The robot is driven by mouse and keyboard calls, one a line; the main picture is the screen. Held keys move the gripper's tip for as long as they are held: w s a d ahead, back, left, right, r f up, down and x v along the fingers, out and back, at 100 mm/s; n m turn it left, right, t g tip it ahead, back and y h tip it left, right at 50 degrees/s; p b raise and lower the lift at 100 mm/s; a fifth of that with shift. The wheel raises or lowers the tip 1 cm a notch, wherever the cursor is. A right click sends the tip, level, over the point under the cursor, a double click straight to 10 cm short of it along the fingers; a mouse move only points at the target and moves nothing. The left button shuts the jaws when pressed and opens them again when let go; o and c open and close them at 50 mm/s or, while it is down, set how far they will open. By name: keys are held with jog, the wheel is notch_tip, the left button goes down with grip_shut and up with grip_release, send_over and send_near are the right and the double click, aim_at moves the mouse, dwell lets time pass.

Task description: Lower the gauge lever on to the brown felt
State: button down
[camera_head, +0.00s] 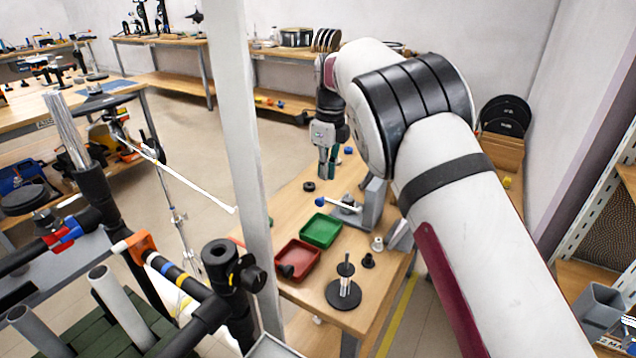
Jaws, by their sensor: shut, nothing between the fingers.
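A small lever with a blue knob (320,201) reaches left from a grey upright block (375,203) on the wooden table; it looks like the gauge lever. It lies nearly level, with its knob just behind the green tray. My gripper (327,174) is shut and empty, pointing down above the table, behind the knob in the picture and apart from it. I cannot make out the brown felt; its colour may blend with the wood. I cannot tell whether the lever touches anything below it.
A green tray (321,230) and a red tray (298,260) holding a dark piece sit in front of the lever. A dark stand with a post (343,292) is near the front edge. Small knobs stand at right. A white post (240,130) rises left of the table.

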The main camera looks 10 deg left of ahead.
notch_tip(320, 180, up, 7)
jog(key=shift+w+a+f, duration=0.15)
jog(key=shift+w+a, duration=0.2)
jog(key=shift+a, duration=0.1)
jog(key=s+d+r+n+t+p, duration=0.15)
jog(key=s+d+r+n, duration=0.35)
jog(key=d+r, duration=0.8)
jog(key=s+d+r+n+y+p, duration=0.15)
jog(key=s+d+r+n, duration=0.35)
jog(key=s+d, duration=0.55)
jog(key=s+d+n+t+h+p, duration=0.1)
jog(key=s+d+n+t+p, duration=0.3)
jog(key=s, duration=1.3)
jog(key=s+d+f+n, duration=0.2)
jog(key=s+f+n, duration=0.1)
jog(key=s, duration=0.4)
jog(key=s+d+f+n+g+h, duration=0.1)
jog(key=s+d+f+n, duration=0.1)
jog(key=s+n, duration=0.3)
jog(key=shift+s+f, duration=0.5)
jog(key=shift+s, duration=0.65)
